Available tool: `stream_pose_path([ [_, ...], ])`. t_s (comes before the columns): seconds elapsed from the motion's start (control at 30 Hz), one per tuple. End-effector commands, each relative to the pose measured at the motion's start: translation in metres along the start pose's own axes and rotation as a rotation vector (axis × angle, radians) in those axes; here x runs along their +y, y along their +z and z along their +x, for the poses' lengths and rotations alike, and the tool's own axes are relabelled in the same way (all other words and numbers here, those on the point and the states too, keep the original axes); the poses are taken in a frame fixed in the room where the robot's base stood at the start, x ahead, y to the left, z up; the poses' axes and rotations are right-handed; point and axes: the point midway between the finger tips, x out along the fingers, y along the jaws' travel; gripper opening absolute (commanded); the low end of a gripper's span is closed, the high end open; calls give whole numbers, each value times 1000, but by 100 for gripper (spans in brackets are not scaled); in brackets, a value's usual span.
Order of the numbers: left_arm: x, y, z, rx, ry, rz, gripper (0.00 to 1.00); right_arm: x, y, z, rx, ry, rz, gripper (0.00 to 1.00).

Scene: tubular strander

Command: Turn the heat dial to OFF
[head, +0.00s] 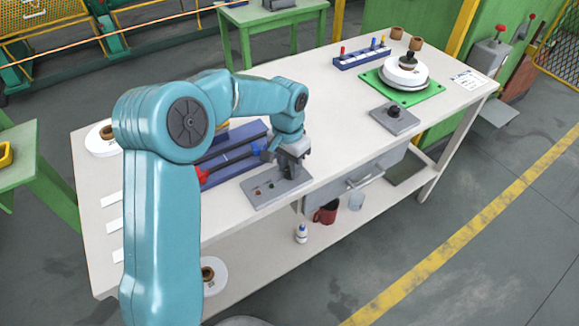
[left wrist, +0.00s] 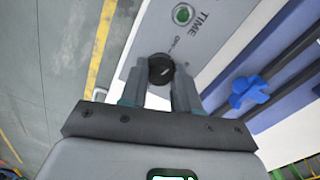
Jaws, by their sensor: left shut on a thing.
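My left gripper (head: 290,168) reaches down over a grey control panel (head: 258,196) near the front edge of the workbench. In the left wrist view a black round dial (left wrist: 161,70) sits between the two fingertips (left wrist: 160,88), and the gripper is shut on it. The grey panel (left wrist: 150,35) carries the lettering TIME, a green round button (left wrist: 183,14) and small lettering beside the dial that looks like OFF. The dial's pointer direction is too small to tell. In the head view the gripper hides the dial. My right gripper is not in view.
A blue unit with a blue star-shaped knob (left wrist: 250,91) lies beside the panel. A red handle (head: 202,176) is at its left. Another grey plate with a black knob (head: 394,113) and a green board (head: 403,92) with white discs stand farther right. Bench between is clear.

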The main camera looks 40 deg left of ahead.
Motion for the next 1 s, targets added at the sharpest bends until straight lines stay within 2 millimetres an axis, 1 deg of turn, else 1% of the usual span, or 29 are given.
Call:
stream_pose_path([
  [0.2, 0, -1, 0, 11, 1, -149, 0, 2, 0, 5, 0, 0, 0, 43],
  [0.43, 0, -1, 0, 15, 1, -250, 0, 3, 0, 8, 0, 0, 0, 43],
  [0.7, 0, -1, -1, 17, 1, -295, 0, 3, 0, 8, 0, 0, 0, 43],
  [1.0, 0, -1, -1, 18, 0, -299, 0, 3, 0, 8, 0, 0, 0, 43],
])
